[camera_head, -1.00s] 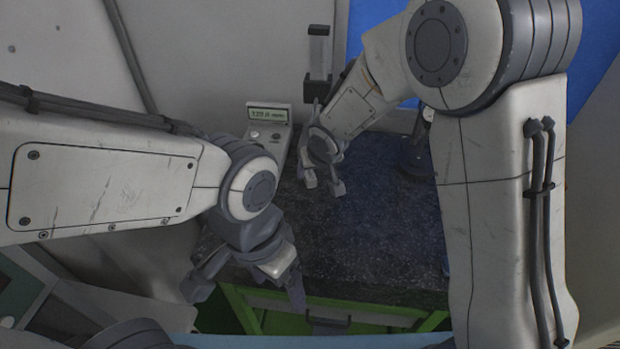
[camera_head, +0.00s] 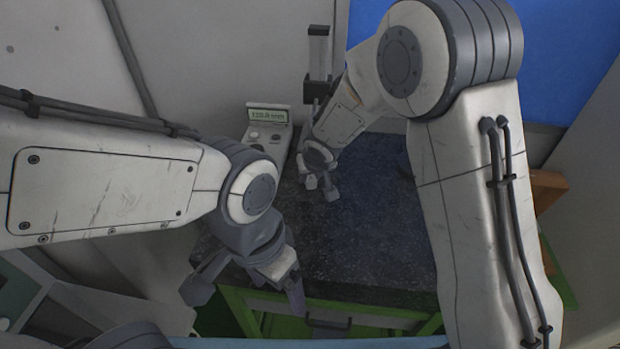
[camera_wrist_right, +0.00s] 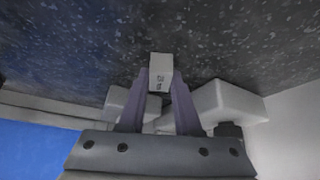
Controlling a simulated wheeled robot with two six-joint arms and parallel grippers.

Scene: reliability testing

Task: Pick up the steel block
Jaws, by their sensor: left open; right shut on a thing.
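The steel block (camera_wrist_right: 161,72) is a small pale grey block with dark marks on its face. In the right wrist view it sits between the two fingertips of my right gripper (camera_wrist_right: 160,88), which is shut on it. In the head view my right gripper (camera_head: 321,188) is low over the dark speckled top, just right of the gauge; the block is too small to make out there. I cannot tell whether the block touches the top. My left gripper (camera_head: 246,292) is open and empty near the front left edge of the top.
The dark speckled worktop (camera_head: 370,240) is clear in its middle and right. A grey gauge with a green display (camera_head: 267,115) stands at its back left. A vertical stand (camera_head: 318,62) rises behind. A green-framed drawer (camera_head: 330,322) is below the front edge. An orange-brown box (camera_head: 548,188) is at right.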

